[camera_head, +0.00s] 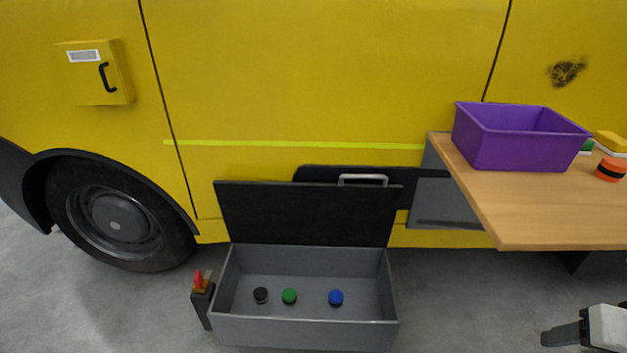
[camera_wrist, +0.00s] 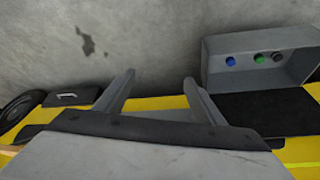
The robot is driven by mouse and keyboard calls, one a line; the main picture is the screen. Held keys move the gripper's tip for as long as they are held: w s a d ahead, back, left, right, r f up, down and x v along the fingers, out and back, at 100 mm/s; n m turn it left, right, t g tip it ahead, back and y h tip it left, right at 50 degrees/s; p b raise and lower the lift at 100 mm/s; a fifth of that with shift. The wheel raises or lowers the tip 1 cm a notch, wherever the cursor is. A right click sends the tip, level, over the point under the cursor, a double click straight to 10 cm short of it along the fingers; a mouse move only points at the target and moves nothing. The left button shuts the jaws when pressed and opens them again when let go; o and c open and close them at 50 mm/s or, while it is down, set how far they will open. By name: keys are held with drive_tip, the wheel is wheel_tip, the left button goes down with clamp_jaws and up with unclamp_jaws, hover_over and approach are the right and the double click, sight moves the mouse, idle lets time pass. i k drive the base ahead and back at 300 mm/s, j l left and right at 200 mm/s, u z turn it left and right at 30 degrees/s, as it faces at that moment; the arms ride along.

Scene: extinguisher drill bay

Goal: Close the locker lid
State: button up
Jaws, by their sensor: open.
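The grey locker (camera_head: 305,333) stands on the floor in front of the yellow vehicle. Its black lid (camera_head: 305,213) is raised at the back edge and stands open. The open locker (camera_wrist: 247,42) and black lid (camera_wrist: 262,112) also show in the wrist view, at the right and inverted. A pale bar handle (camera_head: 363,179) shows at the lid's top edge; I cannot tell whether it belongs to the lid. My gripper (camera_head: 562,335) is at the lower right, well right of the locker. In the wrist view my gripper (camera_wrist: 159,78) is open and empty, apart from the lid.
Black, green and blue discs (camera_head: 336,298) lie inside the locker. A dark post with a red top (camera_head: 199,285) stands at its left side. A wooden table (camera_head: 520,220) with a purple bin (camera_head: 510,150) juts out at right. The floor between locker and gripper is clear.

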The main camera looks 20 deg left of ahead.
sight(298, 214)
drive_tip(key=j+u, duration=0.15)
drive_tip(key=j, duration=1.15)
